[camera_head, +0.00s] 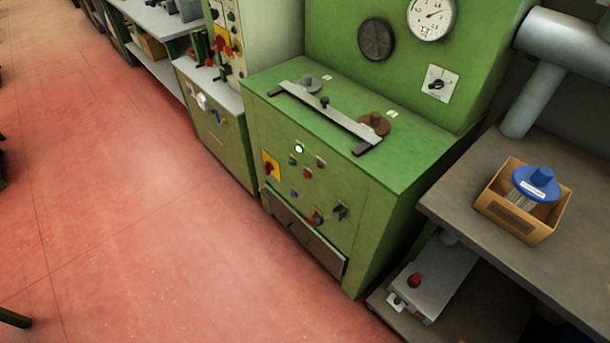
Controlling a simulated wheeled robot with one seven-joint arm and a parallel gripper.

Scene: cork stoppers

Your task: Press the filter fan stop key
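A green machine cabinet (375,215) stands in the middle of the head view, with controls on its sloping-away front face. A white round lamp or button (298,149) sits at the top, with a green button (292,161) and a red button (307,173) below it. A red knob on a yellow plate (270,167) is at the left, a blue button (294,193) lower down. A red control (317,217) and a black handle switch (340,211) are near the bottom. Labels are too small to read, so I cannot tell which is the filter fan stop key. My gripper is out of view.
A grey control box with a red button (415,280) lies on the low shelf at right. A cardboard box (515,222) with a blue-topped item stands on the grey bench (455,190). Another control cabinet (222,140) adjoins at left. The red floor (150,210) in front is clear.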

